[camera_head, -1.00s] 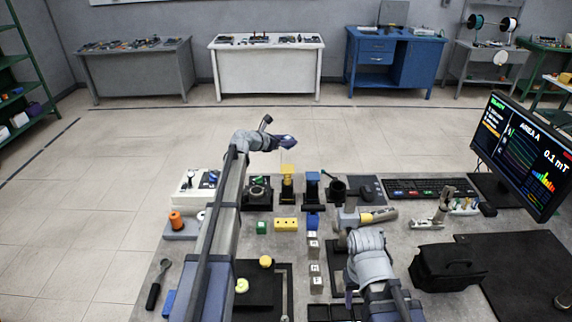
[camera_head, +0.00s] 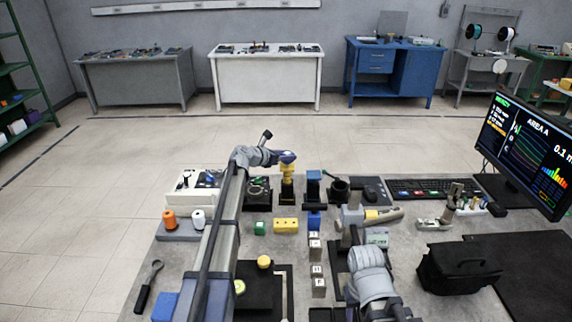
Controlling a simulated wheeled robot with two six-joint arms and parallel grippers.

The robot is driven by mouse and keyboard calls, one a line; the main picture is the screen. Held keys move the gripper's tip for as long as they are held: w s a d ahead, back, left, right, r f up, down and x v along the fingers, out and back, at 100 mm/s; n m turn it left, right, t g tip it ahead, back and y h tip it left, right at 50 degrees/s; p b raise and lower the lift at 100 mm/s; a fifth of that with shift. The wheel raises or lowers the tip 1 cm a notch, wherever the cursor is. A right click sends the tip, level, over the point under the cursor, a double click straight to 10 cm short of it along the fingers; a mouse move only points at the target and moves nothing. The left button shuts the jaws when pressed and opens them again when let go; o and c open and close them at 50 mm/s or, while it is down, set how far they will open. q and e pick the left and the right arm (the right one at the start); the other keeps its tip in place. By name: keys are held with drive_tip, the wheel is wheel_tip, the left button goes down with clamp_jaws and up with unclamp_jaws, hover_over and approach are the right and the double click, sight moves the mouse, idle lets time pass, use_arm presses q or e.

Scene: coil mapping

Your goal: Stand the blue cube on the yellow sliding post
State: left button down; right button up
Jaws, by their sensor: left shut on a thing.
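The yellow sliding post (camera_head: 287,189) stands on a dark base at the back of the bench. My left gripper (camera_head: 287,164) reaches over the post and is shut at its top; the fingers are small and partly hidden. A blue cube (camera_head: 314,221) rests on the bench in front of the blue post (camera_head: 313,186), to the right of the yellow block. My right gripper (camera_head: 350,234) is low over the bench at the right; its jaws are not clear.
A green cube (camera_head: 260,228) and a yellow block (camera_head: 286,225) lie in front of the posts. Several pale cubes (camera_head: 315,247) form a column nearby. A black bag (camera_head: 458,268) and a monitor (camera_head: 528,150) stand right. Orange (camera_head: 169,220) and white spools stand left.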

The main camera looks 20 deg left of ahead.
use_arm(q)
drive_tip(key=shift+f+b, duration=0.35)
drive_tip(key=shift+f, duration=0.45)
use_arm(e)
drive_tip(key=shift+f, duration=0.8)
use_arm(q)
drive_tip(key=shift+f, duration=0.2)
use_arm(e)
drive_tip(key=shift+f, duration=0.15)
use_arm(q)
drive_tip(key=shift+c, duration=1.7)
unclamp_jaws()
drive_tip(key=shift+r, duration=0.15)
drive_tip(key=shift+s+r, duration=0.15)
drive_tip(key=shift+r, duration=0.1)
use_arm(e)
drive_tip(key=shift+r, duration=0.35)
use_arm(q)
drive_tip(key=p+v, duration=0.4)
drive_tip(key=v, duration=0.7)
drive_tip(key=shift+s+a+p, duration=0.25)
drive_tip(key=shift+p, duration=0.1)
use_arm(e)
wheel_tip(320, 180, up, 4)
drive_tip(key=shift+r, duration=0.15)
